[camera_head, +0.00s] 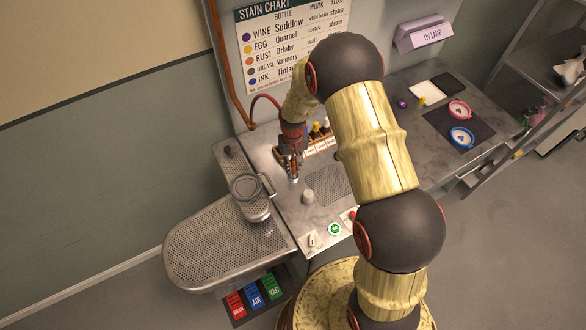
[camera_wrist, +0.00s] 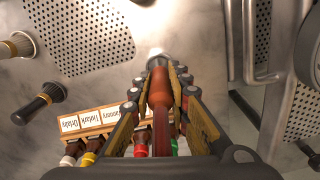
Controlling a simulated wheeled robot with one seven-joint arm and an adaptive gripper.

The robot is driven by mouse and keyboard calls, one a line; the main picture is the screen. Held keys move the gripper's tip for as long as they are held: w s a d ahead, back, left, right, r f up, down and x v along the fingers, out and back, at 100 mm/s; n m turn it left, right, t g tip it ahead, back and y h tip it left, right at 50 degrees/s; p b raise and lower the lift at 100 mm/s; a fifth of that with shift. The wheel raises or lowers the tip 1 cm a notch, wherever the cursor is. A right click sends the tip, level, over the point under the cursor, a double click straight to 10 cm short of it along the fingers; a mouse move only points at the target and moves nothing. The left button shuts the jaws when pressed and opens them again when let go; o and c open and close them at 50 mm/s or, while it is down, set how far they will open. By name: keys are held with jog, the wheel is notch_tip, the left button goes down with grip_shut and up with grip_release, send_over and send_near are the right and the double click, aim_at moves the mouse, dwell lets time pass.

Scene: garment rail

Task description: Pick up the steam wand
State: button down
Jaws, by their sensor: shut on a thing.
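The steam wand (camera_wrist: 160,88) has a reddish-brown body and a metal tip, which points away from my wrist. In the wrist view it lies between the fingers of my gripper (camera_wrist: 161,80), which is shut on it. In the head view my gripper (camera_head: 293,176) points down over the grey worktop, left of the bottle rack; the wand is mostly hidden by the fingers there. A red hose (camera_head: 263,98) loops from the copper pipe on the wall toward my gripper. Whether the wand's tip touches the worktop is unclear.
A bottle rack (camera_head: 322,146) with several bottles stands close beside my gripper; its labels (camera_wrist: 98,117) show in the wrist view. A metal pot-like fixture (camera_head: 247,187) and perforated board (camera_head: 215,240) are at left. My arm hides the middle worktop.

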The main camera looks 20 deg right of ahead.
jog(key=shift+r, duration=0.1)
dwell(0.3)
jog(key=shift+r, duration=0.25)
notch_tip(320, 180, up, 2)
jog(key=shift+w+r, duration=0.1)
jog(key=s+a+r, duration=0.2)
jog(key=s+r, duration=0.8)
jog(key=s, duration=0.4)
jog(key=shift+a, duration=0.35)
